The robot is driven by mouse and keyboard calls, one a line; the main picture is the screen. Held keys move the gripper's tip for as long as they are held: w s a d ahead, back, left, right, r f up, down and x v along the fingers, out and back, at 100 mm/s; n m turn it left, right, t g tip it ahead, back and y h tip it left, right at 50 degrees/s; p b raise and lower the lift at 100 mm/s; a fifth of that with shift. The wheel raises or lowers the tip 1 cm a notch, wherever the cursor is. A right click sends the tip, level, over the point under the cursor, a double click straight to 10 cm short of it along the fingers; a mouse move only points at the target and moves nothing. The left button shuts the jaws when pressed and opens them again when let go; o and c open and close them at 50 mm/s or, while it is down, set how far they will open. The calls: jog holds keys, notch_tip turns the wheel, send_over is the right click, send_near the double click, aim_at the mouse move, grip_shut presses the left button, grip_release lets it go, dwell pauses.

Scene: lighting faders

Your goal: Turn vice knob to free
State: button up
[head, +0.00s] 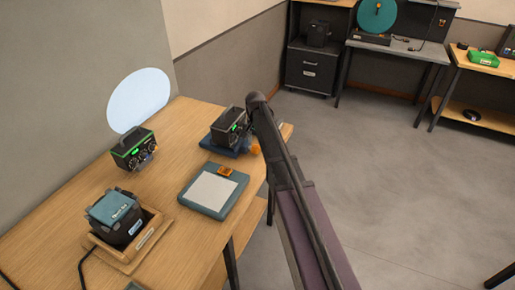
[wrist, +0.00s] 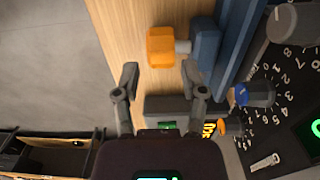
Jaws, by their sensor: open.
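The vice knob is orange; in the wrist view the knob (wrist: 160,47) sits on a short grey shaft on the side of the blue vice (wrist: 205,55). My gripper (wrist: 160,68) is open, its two fingertips at either side of the knob's near end. I cannot tell whether they touch it. In the head view the orange knob (head: 255,149) shows just beside my arm, at the right end of the blue vice (head: 219,147). A black box with dials (head: 227,128) sits on the vice. My gripper is mostly hidden behind my arm there.
The wooden table (head: 165,150) also holds a blue-grey pad (head: 190,203), a green-topped dial box (head: 131,150) and a dark device in a wooden tray (head: 158,236). Close in the wrist view, the dial panel (wrist: 290,100) with its blue knob fills the right side.

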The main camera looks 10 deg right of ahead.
jog(key=shift+f+b, duration=0.7)
jog(key=shift+f, duration=0.25)
jog(key=shift+c, duration=0.2)
grip_shut()
jog(key=shift+d, duration=0.2)
jog(key=shift+s+a, duration=0.1)
